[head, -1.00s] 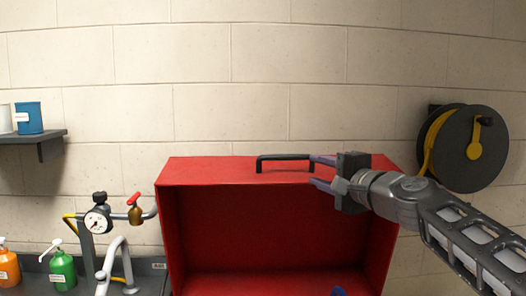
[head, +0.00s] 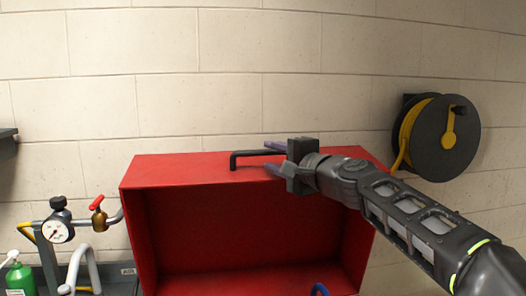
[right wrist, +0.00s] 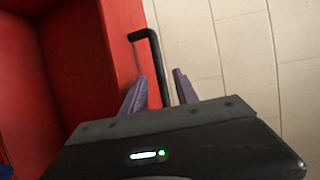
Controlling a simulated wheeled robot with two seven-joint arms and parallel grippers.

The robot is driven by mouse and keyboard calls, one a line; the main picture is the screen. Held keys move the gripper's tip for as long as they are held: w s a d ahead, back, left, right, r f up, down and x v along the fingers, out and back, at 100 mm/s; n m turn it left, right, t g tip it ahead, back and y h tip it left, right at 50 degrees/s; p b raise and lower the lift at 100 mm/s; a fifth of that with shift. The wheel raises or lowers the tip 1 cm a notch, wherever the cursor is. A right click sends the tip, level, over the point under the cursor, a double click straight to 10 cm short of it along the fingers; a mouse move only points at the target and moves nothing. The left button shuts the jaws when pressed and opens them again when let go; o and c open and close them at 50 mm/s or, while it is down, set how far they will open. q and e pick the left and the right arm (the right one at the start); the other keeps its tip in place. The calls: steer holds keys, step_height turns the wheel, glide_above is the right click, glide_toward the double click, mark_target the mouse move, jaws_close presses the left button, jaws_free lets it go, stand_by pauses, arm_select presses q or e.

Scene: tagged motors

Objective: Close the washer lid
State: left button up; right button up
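The washer lid is a red, box-like shell (head: 240,225), standing raised with its hollow inside facing me. A black bar handle (head: 243,154) is on its top face. My right gripper (head: 268,157) reaches in from the right at the handle, its two purple fingers apart. In the right wrist view the handle (right wrist: 155,55) runs between the open fingers (right wrist: 158,88), with a gap visible at least on the right side. The handle's right end is hidden by the gripper. My left gripper is not in view.
A pressure gauge (head: 58,231) and a brass valve with a red handle (head: 98,213) stand left of the lid. A green bottle (head: 20,278) is at lower left. A hose reel (head: 445,138) hangs on the block wall at right. A blue piece shows low inside the lid.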

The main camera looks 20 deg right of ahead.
mark_target(265, 154)
steer(key=w, duration=0.3)
steer(key=w+p, duration=0.1)
steer(key=shift+w+a+f, duration=0.1)
steer(key=shift+w+a, duration=0.15)
steer(key=shift+a, duration=0.05)
steer(key=shift+c, duration=0.4)
jaws_close()
stand_by(0.8)
